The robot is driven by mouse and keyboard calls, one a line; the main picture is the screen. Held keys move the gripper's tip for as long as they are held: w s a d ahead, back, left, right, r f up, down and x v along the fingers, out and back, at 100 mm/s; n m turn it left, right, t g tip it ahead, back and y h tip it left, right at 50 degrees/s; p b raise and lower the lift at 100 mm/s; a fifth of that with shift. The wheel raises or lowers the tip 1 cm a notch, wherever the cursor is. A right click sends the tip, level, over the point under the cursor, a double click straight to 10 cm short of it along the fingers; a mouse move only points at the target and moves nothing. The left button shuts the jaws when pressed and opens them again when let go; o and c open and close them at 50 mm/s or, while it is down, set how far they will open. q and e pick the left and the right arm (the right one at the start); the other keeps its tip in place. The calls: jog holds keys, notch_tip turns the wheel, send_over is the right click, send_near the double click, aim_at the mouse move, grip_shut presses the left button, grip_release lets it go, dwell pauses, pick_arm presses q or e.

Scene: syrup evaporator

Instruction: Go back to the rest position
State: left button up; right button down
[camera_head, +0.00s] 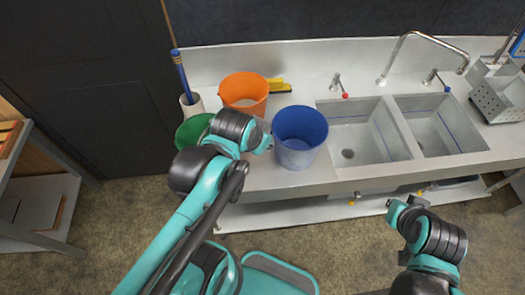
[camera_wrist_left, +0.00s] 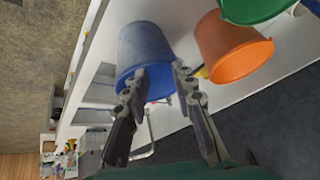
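My left gripper (camera_head: 264,143) comes in from the left and hangs over the counter, just left of the blue bucket (camera_head: 299,138). My right gripper (camera_head: 397,212) is low at the right, in front of the sink counter. Its fingers are too small to read.
An orange bucket (camera_head: 243,90) and a green bucket (camera_head: 194,130), partly hidden by my left arm, stand on the steel counter (camera_head: 267,178). A double sink (camera_head: 362,133) with a tall faucet (camera_head: 398,52) lies right. A wooden shelf (camera_head: 38,200) stands left. The floor (camera_head: 120,225) between is clear.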

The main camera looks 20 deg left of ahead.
pick_arm(q)
jog(key=shift+s+d+f+n+t, duration=0.2)
jog(key=shift+s+d+f+n, duration=0.2)
jog(key=shift+s+n, duration=0.2)
jog(key=shift+s+d+f+n+t, duration=0.2)
jog(key=shift+s+d+f+n, duration=0.1)
jog(key=shift+s+d+n, duration=0.25)
jog(key=shift+a, duration=0.1)
notch_tip(320, 180, down, 13)
jog(key=b, duration=1.3)
jog(key=shift+s, duration=0.1)
